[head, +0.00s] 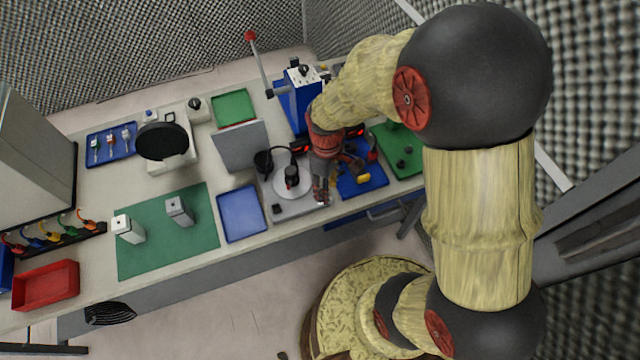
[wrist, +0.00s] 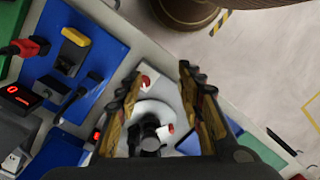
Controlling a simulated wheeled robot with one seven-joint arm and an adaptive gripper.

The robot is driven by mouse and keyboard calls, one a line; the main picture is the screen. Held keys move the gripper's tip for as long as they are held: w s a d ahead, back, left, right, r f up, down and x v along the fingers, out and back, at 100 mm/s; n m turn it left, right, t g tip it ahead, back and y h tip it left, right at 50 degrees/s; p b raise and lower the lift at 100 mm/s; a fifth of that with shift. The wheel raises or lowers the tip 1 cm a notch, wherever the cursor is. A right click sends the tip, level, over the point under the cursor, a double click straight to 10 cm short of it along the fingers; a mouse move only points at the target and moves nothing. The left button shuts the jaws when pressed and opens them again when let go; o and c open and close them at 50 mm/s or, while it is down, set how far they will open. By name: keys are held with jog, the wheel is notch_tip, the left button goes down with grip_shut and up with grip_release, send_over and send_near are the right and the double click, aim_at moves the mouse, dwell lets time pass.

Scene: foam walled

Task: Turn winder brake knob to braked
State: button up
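What looks like the winder is a pale grey base (head: 296,209) with a round whitish disc (head: 282,188) and a dark upright part (head: 291,176) in its middle. In the wrist view the disc (wrist: 153,108) and a black knob-like part (wrist: 150,136) show between my fingers. A small red-and-white piece (wrist: 146,82) sits on the base beyond the disc. I cannot tell which part is the brake knob. My gripper (wrist: 160,90) is open and empty, pointing down above the winder. In the head view my gripper (head: 322,190) is over the base's right side.
A blue tray (head: 241,213) lies left of the winder, and a blue panel (head: 372,187) with a yellow part lies right. A grey upright plate (head: 240,146) and a blue machine (head: 299,100) with a red-tipped lever stand behind. A green mat (head: 150,258) holds two pale blocks.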

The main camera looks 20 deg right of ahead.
jog(key=w+n, duration=0.2)
jog(key=w+n+t, duration=0.1)
jog(key=shift+w+f, duration=0.25)
jog(key=shift+w+n, duration=0.3)
jog(key=shift+n, duration=0.5)
jog(key=shift+f+b, duration=0.6)
jog(key=shift+f, duration=3.25)
jog(key=shift+c, duration=0.5)
jog(key=c, duration=0.8)
grip_shut()
